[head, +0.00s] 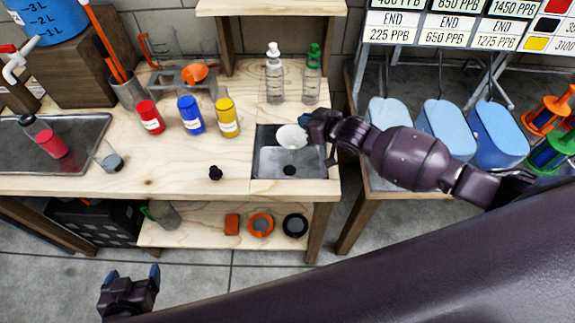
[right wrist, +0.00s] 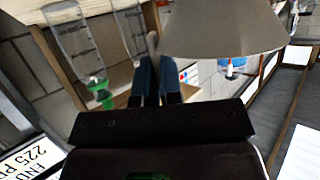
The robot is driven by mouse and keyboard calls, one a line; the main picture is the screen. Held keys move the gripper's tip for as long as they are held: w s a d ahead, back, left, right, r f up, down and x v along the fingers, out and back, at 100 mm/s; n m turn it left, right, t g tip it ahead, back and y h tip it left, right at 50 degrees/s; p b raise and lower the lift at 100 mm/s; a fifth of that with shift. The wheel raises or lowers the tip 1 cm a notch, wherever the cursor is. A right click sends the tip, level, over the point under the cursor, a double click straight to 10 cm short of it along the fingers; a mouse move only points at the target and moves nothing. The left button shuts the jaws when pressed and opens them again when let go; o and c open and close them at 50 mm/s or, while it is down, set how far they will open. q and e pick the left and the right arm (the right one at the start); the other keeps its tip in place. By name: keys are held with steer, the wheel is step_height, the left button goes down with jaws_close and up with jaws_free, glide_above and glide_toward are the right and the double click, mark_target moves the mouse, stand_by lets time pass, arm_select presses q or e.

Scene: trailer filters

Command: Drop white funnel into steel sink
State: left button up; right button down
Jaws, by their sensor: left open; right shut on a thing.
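The white funnel (head: 291,136) is over the steel sink (head: 270,165) at the right end of the wooden bench. My right gripper (head: 314,125) is shut on the funnel at the sink's back right. In the right wrist view the funnel's wide cone (right wrist: 222,28) fills the upper right, with the blue fingers of my right gripper (right wrist: 158,75) at its narrow end. The sink's drain shows as a dark spot below the funnel. My left gripper (head: 130,280) is open and empty, low at the left, in front of the bench.
Two clear bottles, one white-topped (head: 274,75) and one green-topped (head: 312,75), stand behind the sink. Red, blue and yellow bottles (head: 228,118) stand to its left, with a small black object (head: 215,173) nearer. Blue containers (head: 445,130) stand to the right.

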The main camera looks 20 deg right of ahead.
steer(key=shift+r, duration=0.1)
steer(key=c, duration=1.2)
jaws_free()
steer(key=shift+s, duration=0.1)
steer(key=v, duration=1)
steer(key=shift+s+d+r, duration=0.15)
steer(key=shift+s+d, duration=0.05)
steer(key=shift+s, duration=0.05)
